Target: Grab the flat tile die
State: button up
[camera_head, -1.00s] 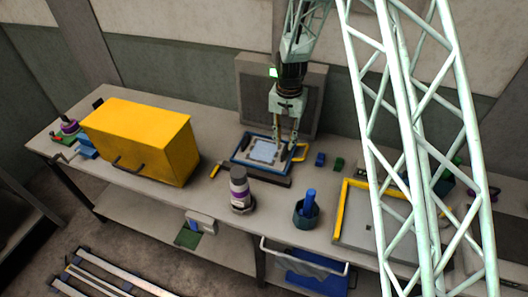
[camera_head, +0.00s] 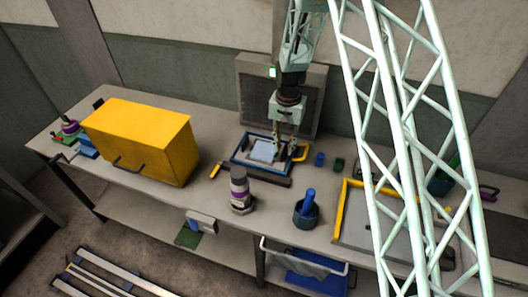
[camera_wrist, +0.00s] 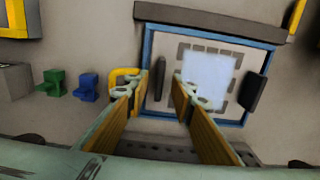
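A pale, flat square tile, which looks like the flat tile die (camera_head: 263,151), lies in a blue-edged frame (camera_head: 241,145) at the back middle of the bench. In the wrist view the tile (camera_wrist: 208,80) is right of my fingers, its lower left corner close to the right fingertip. My gripper (camera_head: 285,152) points down over the frame's right side. In the wrist view my gripper (camera_wrist: 160,88) is open and empty, with a dark clip (camera_wrist: 160,78) of the frame showing between its fingers. I cannot tell whether the fingertips touch anything.
A yellow handle (camera_head: 300,152) sits at the frame's right. Small blue (camera_head: 319,159) and green (camera_head: 338,164) blocks stand beyond it. A large yellow box (camera_head: 140,140) fills the left.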

aim_at(284, 149)
jog(key=shift+f, duration=1.75)
grip_shut()
